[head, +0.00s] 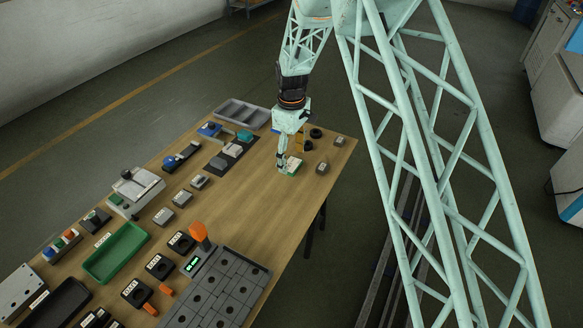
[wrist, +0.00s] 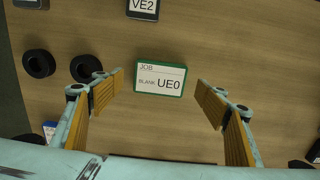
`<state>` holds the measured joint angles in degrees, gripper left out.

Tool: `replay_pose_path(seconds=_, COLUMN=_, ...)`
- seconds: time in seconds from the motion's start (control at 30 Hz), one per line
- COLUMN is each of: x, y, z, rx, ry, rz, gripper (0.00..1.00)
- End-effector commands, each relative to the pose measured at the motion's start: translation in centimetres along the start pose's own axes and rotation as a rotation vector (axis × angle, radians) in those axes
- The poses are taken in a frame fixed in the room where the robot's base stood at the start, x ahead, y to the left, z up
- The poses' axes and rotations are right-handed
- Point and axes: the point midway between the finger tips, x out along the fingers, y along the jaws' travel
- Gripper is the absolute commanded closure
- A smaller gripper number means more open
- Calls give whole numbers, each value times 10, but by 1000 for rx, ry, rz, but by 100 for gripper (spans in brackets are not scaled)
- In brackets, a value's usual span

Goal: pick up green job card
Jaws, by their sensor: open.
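The green job card (wrist: 160,79) lies on the wooden table, with a white face reading "JOB", "BLANK" and "UE0" inside a green rim. In the head view the card (head: 294,166) shows near the table's far right end, partly behind my gripper (head: 283,165). In the wrist view my gripper (wrist: 162,98) is open, its two yellow-padded fingers on either side of the card with clear gaps. The fingers do not touch the card. The exact height of the fingertips above the table is hard to tell.
Two black rings (wrist: 39,64) lie left of the card in the wrist view. A block marked "VE2" (wrist: 143,8) lies beyond it. In the head view a green tray (head: 116,252), a grey tray (head: 243,113) and several small blocks occupy the table's left and middle.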

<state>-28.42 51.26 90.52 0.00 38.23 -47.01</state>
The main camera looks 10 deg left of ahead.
Motion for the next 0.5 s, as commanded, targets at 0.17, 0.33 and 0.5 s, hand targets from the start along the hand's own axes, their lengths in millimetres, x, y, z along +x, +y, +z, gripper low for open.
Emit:
replay_pose_path(seconds=0.17, x=17, y=0, z=0, rx=0, ry=0, rz=0, gripper=33)
replay_pose_path(seconds=0.33, x=20, y=0, z=0, rx=0, ry=0, rz=0, gripper=33)
replay_pose_path(seconds=0.5, x=20, y=0, z=0, rx=0, ry=0, rz=0, gripper=33)
